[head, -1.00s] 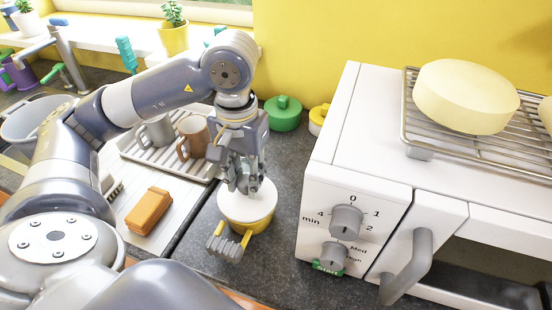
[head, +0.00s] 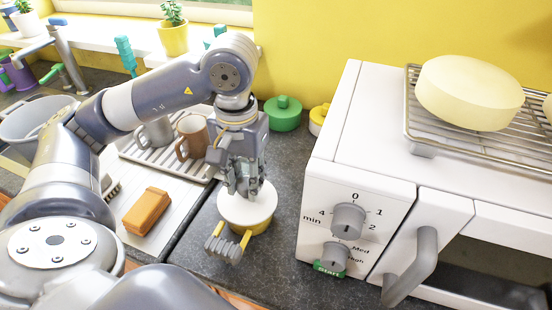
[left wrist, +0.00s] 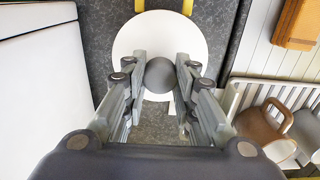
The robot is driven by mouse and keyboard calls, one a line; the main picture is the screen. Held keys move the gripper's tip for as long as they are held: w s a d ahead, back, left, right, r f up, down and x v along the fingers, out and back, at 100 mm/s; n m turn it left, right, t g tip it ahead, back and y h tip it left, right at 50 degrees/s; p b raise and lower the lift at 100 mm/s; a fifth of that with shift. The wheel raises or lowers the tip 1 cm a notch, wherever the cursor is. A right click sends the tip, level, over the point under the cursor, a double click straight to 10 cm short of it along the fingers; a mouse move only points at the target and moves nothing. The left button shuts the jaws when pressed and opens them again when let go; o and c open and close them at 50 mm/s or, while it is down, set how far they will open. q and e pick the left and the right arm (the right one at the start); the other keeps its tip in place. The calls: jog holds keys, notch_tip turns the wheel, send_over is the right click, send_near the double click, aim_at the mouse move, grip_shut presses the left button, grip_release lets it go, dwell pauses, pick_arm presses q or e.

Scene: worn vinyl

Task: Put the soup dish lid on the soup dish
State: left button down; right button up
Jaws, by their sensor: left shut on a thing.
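The soup dish lid (head: 244,208) is a white disc with a round grey knob (left wrist: 160,73). My left gripper (head: 243,186) is shut on this knob, with one finger on each side in the left wrist view (left wrist: 160,80). The yellow soup dish (head: 240,228) stands on the dark counter directly under the lid, its grey-and-yellow handle toward the front. The lid hides most of the dish; I cannot tell whether it touches the rim or is just above it. My right gripper is not in view.
A white oven (head: 360,185) with knobs stands close to the right. A dish rack (head: 165,160) with mugs and an orange sponge (head: 147,211) are to the left. A green lidded pot (head: 283,113) is behind. Some counter is clear between dish and oven.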

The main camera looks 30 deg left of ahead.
pick_arm(q)
jog(key=c, duration=1.2)
grip_release()
jog(key=shift+r, duration=0.2)
jog(key=shift+r+p, duration=0.9)
jog(key=shift+r, duration=0.25)
jog(key=shift+r+p, duration=2.2)
jog(key=shift+r, duration=0.45)
jog(key=shift+r, duration=6)
